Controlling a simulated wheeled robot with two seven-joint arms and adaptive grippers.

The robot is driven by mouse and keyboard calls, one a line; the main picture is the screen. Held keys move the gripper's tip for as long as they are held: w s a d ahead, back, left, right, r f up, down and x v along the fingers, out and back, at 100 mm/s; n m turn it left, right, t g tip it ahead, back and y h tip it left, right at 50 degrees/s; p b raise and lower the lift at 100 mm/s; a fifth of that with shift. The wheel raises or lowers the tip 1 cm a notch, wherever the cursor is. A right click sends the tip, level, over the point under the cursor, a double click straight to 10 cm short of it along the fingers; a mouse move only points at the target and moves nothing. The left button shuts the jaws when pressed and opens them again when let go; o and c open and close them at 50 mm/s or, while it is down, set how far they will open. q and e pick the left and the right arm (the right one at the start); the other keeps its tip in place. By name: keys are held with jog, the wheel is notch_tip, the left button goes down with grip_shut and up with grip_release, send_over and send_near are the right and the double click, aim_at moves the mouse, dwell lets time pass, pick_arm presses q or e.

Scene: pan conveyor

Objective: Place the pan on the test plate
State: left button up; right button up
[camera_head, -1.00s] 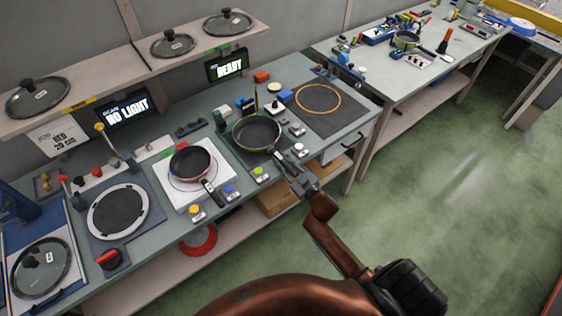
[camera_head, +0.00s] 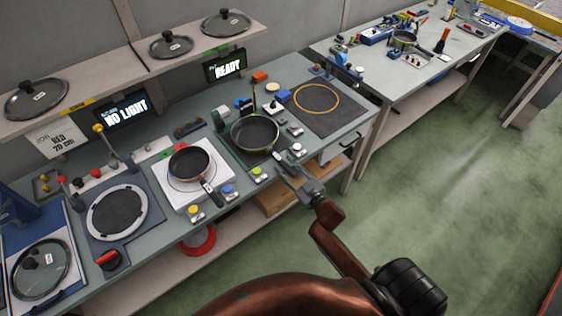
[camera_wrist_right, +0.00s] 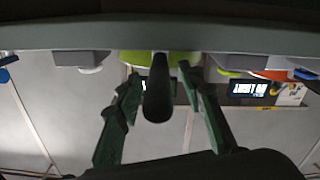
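The green-rimmed dark pan (camera_head: 255,133) sits level on a dark square pad at the middle of the bench, its handle pointing towards me. My right gripper (camera_head: 292,172) is at the handle's end. In the right wrist view, the dark handle (camera_wrist_right: 157,95) lies between the two spread fingers of the right gripper (camera_wrist_right: 160,76), with gaps on both sides. A dark plate with an orange ring (camera_head: 335,116) lies bare to the pan's right; I cannot tell whether it is the test plate. My left gripper is out of view.
A smaller red-rimmed pan (camera_head: 188,164) stands on a white plate (camera_head: 170,192) to the left. Colored buttons (camera_head: 228,191) line the front edge. A small control (camera_head: 296,130) and blocks crowd the pan. Lids (camera_head: 171,44) rest on the shelf above.

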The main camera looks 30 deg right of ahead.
aim_at(295, 177)
jog(key=s, duration=0.8)
jog(key=shift+s+d, duration=0.1)
jog(key=shift+d, duration=0.2)
jog(key=s+f+m+g+h, duration=0.1)
jog(key=s+f+g, duration=0.25)
jog(key=f, duration=0.85)
jog(key=s+d+f+m+g, duration=0.15)
jog(key=s+f, duration=0.35)
jog(key=f, duration=0.8)
jog(key=s+f+g+h, duration=0.1)
jog(key=s+f+g, duration=0.3)
jog(key=f, duration=0.8)
jog(key=s+a+f+g, duration=0.2)
jog(key=s+f, duration=0.5)
jog(key=s, duration=0.5)
jog(key=s+a+f+g, duration=0.2)
jog(key=s+f, duration=0.5)
jog(key=s, duration=0.5)
jog(key=s+a+f+g, duration=0.2)
jog(key=s+f+g, duration=0.2)
jog(key=s+f, duration=0.3)
jog(key=s, duration=0.5)
jog(key=shift+a+f+y, duration=0.2)
jog(key=shift+f+y, duration=0.05)
jog(key=shift+y, duration=0.05)
jog(key=shift+w, duration=0.1)
jog(key=shift+c, duration=0.3)
